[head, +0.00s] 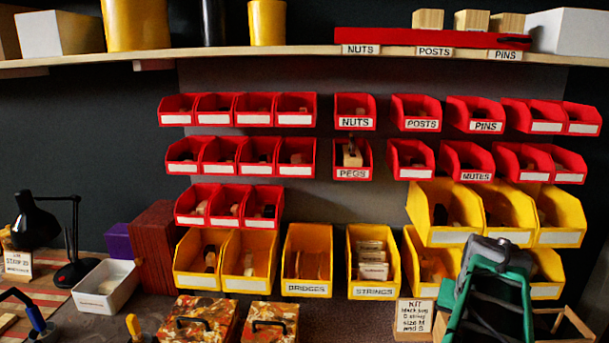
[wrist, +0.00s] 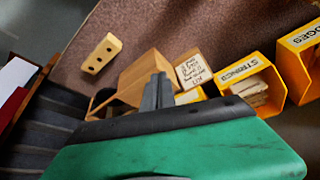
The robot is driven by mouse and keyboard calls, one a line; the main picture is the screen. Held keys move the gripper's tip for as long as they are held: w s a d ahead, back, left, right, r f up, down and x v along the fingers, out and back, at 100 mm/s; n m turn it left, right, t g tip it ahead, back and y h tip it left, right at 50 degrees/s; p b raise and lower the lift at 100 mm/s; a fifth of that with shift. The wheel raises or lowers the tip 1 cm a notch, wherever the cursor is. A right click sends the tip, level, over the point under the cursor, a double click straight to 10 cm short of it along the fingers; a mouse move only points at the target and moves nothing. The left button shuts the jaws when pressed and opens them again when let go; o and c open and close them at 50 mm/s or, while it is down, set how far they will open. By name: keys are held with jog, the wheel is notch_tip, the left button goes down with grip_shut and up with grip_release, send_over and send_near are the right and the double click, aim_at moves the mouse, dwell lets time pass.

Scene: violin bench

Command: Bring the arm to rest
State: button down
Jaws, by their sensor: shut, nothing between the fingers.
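My arm (head: 490,285), green and dark grey, stands at the lower right of the head view, in front of the yellow bins there. My gripper (wrist: 158,90) shows in the wrist view as grey fingers close together, shut and empty. It appears over the wooden tray (wrist: 137,75) near the KIT card (wrist: 193,70). The fingertips cannot be made out in the head view.
The STRINGS bin (head: 373,262) and BRIDGES bin (head: 307,260) stand left of my arm. Red bins such as PEGS (head: 352,160) hang above. A pale block with holes (wrist: 101,54) lies on the bench. A black lamp (head: 72,235) stands far left.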

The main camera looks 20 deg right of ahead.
jog(key=w+a+f+n+g+y, duration=0.15)
jog(key=a+f, duration=0.25)
jog(key=a, duration=0.7)
jog(key=a+f+n+y, duration=0.1)
jog(key=a+f+n, duration=0.3)
jog(key=a, duration=0.7)
jog(key=w+a+r+n+t, duration=0.1)
jog(key=w+a+n, duration=0.1)
jog(key=a, duration=0.5)
jog(key=w+a+r+n+y, duration=0.1)
jog(key=w+a+n, duration=0.1)
jog(key=a, duration=0.5)
jog(key=shift+a+r+n+t+p, duration=0.35)
jog(key=shift+n+p, duration=0.1)
jog(key=shift+n, duration=0.4)
